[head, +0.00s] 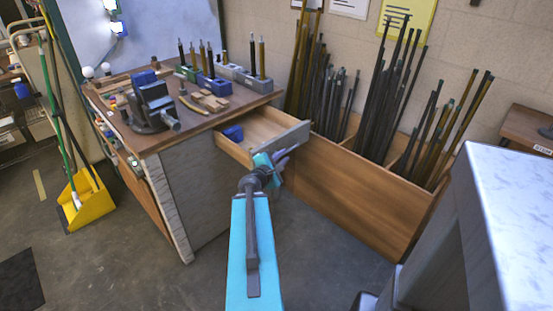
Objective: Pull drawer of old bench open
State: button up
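The old bench (205,192) is wooden with a worn grey side panel, in the left middle of the head view. Its drawer (262,131) is pulled part way out of the side, with a light wood inside and a grey front panel (284,143). A blue object (233,133) lies in the drawer near its left side. My gripper (282,155) is at the drawer's front, close to the front panel. It is small and partly hidden by my own wrist, so I cannot tell whether its fingers are shut on the front panel or its handle.
A vise (150,103) and tool blocks (212,88) stand on the bench top. A wooden bin (345,195) with many rods is to the right of the drawer. A pale table (510,215) stands at the right edge. The floor (330,265) before the bin is clear.

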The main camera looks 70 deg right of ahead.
jog(key=shift+a+r+p, duration=0.2)
jog(key=shift+a+p, duration=0.05)
jog(key=shift+p, duration=0.3)
jog(key=shift+p+v, duration=2.45)
jog(key=shift+p, duration=2.4)
jog(key=w+a+f+m+y, duration=0.2)
jog(key=w+a+f+y, duration=0.25)
jog(key=a+f, duration=0.75)
jog(key=w+a+f+m+y, duration=0.3)
jog(key=w+a+f, duration=0.4)
jog(key=a, duration=0.9)
jog(key=s+a+f+g+y, duration=0.1)
jog(key=s+a+f+y, duration=0.1)
jog(key=a, duration=1)
jog(key=s+a+f+g+y, duration=0.1)
jog(key=s+a+f+y, duration=0.2)
jog(key=a, duration=0.8)
jog(key=s+a+f+g+y, duration=0.2)
jog(key=a+f, duration=0.3)
jog(key=a, duration=0.7)
jog(key=shift+s+a+f+m+y, duration=0.3)
jog(key=shift+s+a+f+y, duration=0.1)
jog(key=shift+s+y, duration=0.25)
